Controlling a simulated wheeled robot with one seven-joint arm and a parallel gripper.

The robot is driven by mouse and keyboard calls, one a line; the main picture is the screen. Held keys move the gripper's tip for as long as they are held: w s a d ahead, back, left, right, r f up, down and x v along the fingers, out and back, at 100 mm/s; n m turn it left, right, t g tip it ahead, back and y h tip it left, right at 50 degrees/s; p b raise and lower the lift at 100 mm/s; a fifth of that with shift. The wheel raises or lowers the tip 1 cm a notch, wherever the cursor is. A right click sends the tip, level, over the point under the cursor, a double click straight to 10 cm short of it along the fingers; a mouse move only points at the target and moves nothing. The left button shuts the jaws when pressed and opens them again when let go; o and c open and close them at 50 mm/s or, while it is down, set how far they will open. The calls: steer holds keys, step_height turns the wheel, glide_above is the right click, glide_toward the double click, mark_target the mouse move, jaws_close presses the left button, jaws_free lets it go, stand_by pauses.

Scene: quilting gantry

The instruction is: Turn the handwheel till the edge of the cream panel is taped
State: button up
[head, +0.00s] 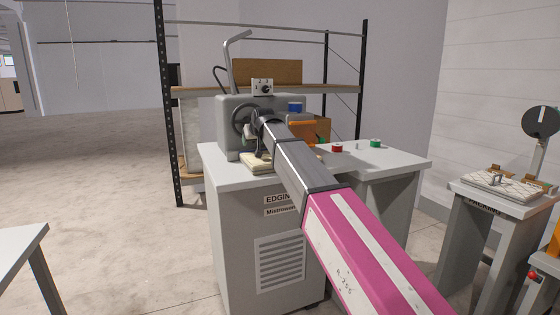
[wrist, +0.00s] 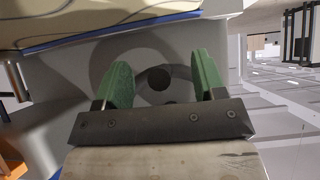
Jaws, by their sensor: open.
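The edging machine (head: 226,138) is a grey body on a grey cabinet. Its dark handwheel (head: 235,121) faces me on the left side, partly covered by my arm. The cream panel (head: 257,164) lies flat on the cabinet top below the wheel; the state of its edge is too small to tell. In the wrist view my gripper (wrist: 162,65) is open, its two green fingers apart and nothing visibly held. A dark round spot (wrist: 157,79) and a grey ring show behind the fingers; whether they touch the wheel I cannot tell. My arm hides most of the gripper in the head view.
Red (head: 337,149) and green (head: 375,143) spools lie on the cabinet's right wing. A shelf rack (head: 174,140) stands behind. A small stand (head: 488,203) with a clamped pale pad is at right. A pale table corner (head: 20,247) is at lower left. Floor at left is clear.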

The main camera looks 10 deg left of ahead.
steer(key=shift+s+d, duration=0.7)
steer(key=shift+s, duration=0.45)
steer(key=shift+s+d, duration=0.75)
steer(key=shift+s, duration=0.45)
steer(key=shift+s+d, duration=0.7)
steer(key=shift+s, duration=0.45)
